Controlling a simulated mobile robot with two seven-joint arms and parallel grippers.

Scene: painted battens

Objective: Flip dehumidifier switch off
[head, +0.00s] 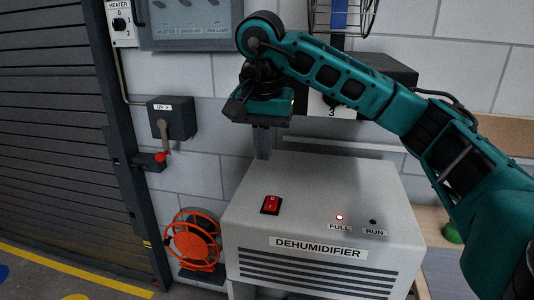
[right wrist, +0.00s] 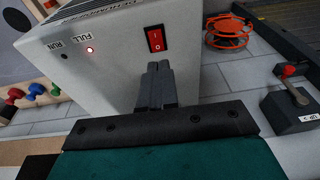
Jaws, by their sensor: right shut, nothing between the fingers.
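The dehumidifier (head: 310,185) is a pale grey box with dark front vents. Its red rocker switch (head: 270,205) sits on the top face at the left and also shows in the right wrist view (right wrist: 155,39). I cannot tell which side of the rocker is pressed. The FULL light (head: 339,217) glows red; the RUN light (head: 373,222) is dark. My right gripper (head: 262,156) is shut and empty, fingers pointing down, behind the switch and apart from it. Its fingertips show just short of the switch in the right wrist view (right wrist: 159,66). My left gripper is not in view.
A grey box with a red-knobbed crank (head: 172,118) is on the wall at the left, beside a dark shutter (head: 55,130). An orange reel (head: 193,241) stands left of the dehumidifier. A switch panel (head: 190,22) hangs above. My right arm covers part of the wall behind.

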